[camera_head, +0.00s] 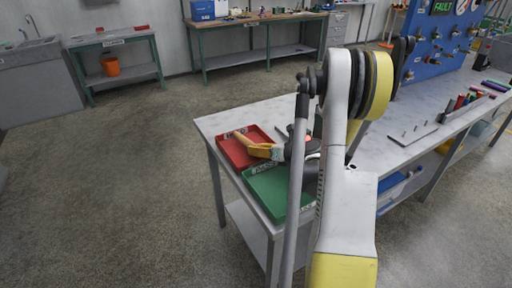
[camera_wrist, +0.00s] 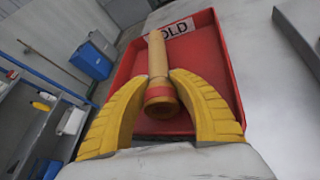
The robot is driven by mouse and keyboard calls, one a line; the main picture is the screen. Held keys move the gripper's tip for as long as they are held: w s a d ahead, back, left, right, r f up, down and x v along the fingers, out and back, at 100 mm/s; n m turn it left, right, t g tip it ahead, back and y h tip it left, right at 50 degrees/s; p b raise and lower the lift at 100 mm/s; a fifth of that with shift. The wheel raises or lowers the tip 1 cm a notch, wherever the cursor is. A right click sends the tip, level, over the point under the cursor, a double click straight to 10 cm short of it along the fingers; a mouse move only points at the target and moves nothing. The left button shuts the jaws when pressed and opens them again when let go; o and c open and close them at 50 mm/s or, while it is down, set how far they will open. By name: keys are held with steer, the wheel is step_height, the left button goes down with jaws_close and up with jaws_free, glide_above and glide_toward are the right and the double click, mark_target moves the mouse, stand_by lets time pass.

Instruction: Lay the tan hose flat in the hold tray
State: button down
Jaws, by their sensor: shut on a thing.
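The tan hose (camera_wrist: 158,58) is a short tube with a reddish band near its close end. My gripper (camera_wrist: 163,80) has its two yellow fingers shut on the hose, one on each side. The red hold tray (camera_wrist: 215,62), with a white label partly covered by the hose, is behind and below it. In the head view the hose (camera_head: 241,137) lies lengthwise over the red tray (camera_head: 228,152), and my gripper (camera_head: 259,150) is at its right end. I cannot tell whether the hose touches the tray floor.
A green tray (camera_head: 265,193) adjoins the red tray on the front side of the grey bench (camera_head: 215,121). A flat plate with pegs (camera_head: 412,134) lies farther right. A blue panel with fittings (camera_head: 437,45) stands behind.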

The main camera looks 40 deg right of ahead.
steer(key=shift+s+a+f, duration=0.1)
steer(key=shift+s+f, duration=0.05)
steer(key=shift+f, duration=0.25)
steer(key=c, duration=1)
jaws_free()
steer(key=shift+f, duration=0.15)
steer(key=shift+c, duration=0.2)
steer(key=shift+s, duration=0.15)
steer(key=shift+s+r, duration=0.25)
steer(key=shift+s, duration=0.4)
steer(key=v, duration=1)
steer(key=shift+d+r, duration=0.25)
steer(key=shift+d, duration=0.05)
steer(key=shift+s+r, duration=0.2)
steer(key=shift+r, duration=0.1)
steer(key=shift+w+a, duration=0.1)
steer(key=shift+w, duration=0.1)
